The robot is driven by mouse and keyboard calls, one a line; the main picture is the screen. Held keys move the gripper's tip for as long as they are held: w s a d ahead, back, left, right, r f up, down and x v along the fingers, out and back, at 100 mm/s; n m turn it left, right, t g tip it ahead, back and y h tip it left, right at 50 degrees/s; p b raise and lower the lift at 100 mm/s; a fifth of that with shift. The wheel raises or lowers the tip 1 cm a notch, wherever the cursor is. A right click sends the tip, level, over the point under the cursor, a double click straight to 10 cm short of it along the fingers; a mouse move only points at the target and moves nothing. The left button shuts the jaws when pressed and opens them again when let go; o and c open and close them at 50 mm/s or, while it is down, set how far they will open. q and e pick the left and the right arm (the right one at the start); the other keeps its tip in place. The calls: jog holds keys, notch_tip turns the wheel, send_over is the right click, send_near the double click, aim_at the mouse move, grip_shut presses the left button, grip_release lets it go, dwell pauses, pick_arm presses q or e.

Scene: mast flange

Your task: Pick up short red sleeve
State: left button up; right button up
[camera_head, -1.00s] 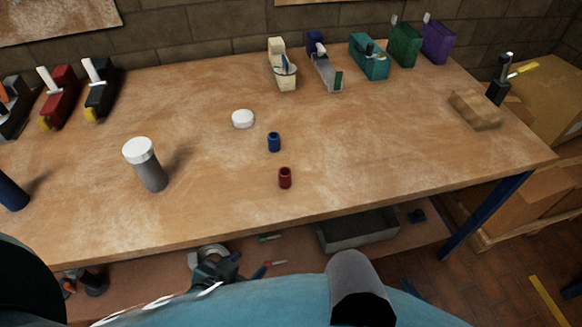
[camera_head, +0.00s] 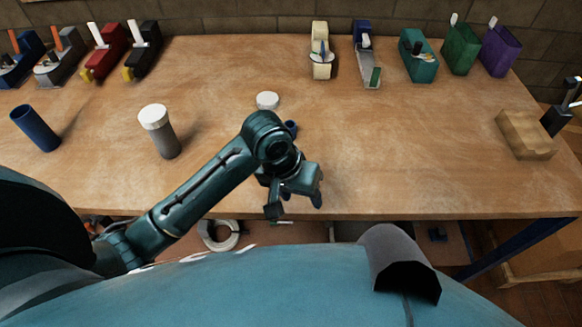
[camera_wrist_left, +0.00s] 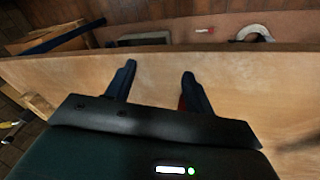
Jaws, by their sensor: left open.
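The short red sleeve is hidden in the head view behind my left wrist and gripper. In the left wrist view only a thin sliver of red, likely the red sleeve (camera_wrist_left: 182,103), shows at the inner side of the right-hand finger. My left gripper (camera_head: 296,201) is open over the front part of the table. Its two fingers also show apart in the left wrist view (camera_wrist_left: 159,72), with bare wood between their tips. I cannot tell whether a finger touches the sleeve. My right gripper is not in view.
A blue sleeve (camera_head: 291,127) shows partly behind my left arm, near a white round lid (camera_head: 267,101). A grey white-topped cylinder (camera_head: 160,130) and a blue cylinder (camera_head: 36,128) stand left. A cardboard-coloured block (camera_head: 526,136) lies right. The right-centre table (camera_head: 420,150) is clear.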

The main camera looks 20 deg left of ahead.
pick_arm(q)
jog(key=w+a+r+n+g+y, duration=0.1)
jog(key=w+a+r+n+y, duration=0.3)
jog(key=w+r, duration=0.45)
jog(key=shift+h, duration=0.6)
jog(key=f, duration=0.5)
jog(key=w+a+f, duration=0.1)
jog(key=f, duration=0.2)
jog(key=shift+w+a, duration=0.1)
jog(key=shift+w+f, duration=0.2)
jog(key=shift+f, duration=1.2)
jog(key=shift+w+f, duration=0.2)
jog(key=shift+f, duration=1.15)
jog(key=shift+c, duration=0.3)
jog(key=c, duration=1)
jog(key=shift+r, duration=0.1)
